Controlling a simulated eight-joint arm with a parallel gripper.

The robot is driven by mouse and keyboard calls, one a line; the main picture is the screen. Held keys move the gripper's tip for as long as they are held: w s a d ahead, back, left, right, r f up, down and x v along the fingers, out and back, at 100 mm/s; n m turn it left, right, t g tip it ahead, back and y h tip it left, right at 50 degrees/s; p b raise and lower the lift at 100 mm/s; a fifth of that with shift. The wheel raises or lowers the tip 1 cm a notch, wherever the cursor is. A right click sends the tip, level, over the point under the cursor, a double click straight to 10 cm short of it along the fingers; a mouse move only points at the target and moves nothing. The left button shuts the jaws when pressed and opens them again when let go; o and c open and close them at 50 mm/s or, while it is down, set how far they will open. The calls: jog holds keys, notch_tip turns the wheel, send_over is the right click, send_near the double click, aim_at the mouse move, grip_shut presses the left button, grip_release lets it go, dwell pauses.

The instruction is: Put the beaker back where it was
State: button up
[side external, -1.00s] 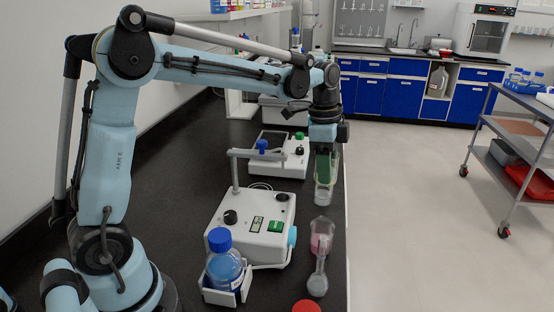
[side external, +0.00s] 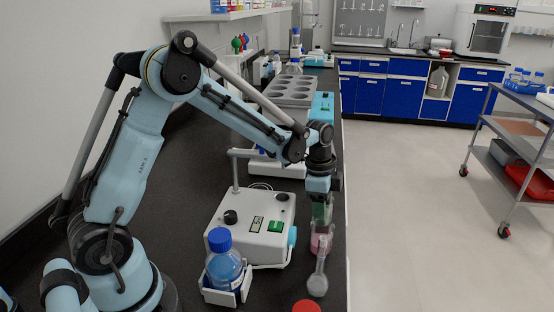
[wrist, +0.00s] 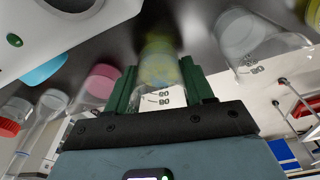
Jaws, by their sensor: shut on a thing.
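My gripper (side external: 321,214) is low over the right edge of the black bench, just behind the pink-filled glass vessel (side external: 322,242). In the wrist view its green fingers (wrist: 163,85) are shut on a clear beaker (wrist: 158,68) with measuring marks and a blurred yellow-green tint inside. The fingers hide most of this beaker in the side view. I cannot tell whether its base touches the bench. Another clear marked beaker (wrist: 250,40) stands to the right of my gripper in the wrist view. The pink vessel (wrist: 102,82) is to the left.
A white device (side external: 250,225) with knobs stands left of my gripper. A blue-capped bottle (side external: 226,265) sits in a holder in front of it. A clear flask (side external: 318,284) and a red cap (side external: 306,306) are nearer the camera. The bench edge is close on the right.

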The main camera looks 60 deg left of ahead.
jog(key=shift+f, duration=0.25)
jog(key=shift+f, duration=0.1)
jog(key=o, duration=1.2)
jog(key=r, duration=0.8)
jog(key=a+r, duration=0.1)
jog(key=r, duration=0.3)
jog(key=shift+s+a, duration=0.1)
jog(key=shift+s, duration=0.3)
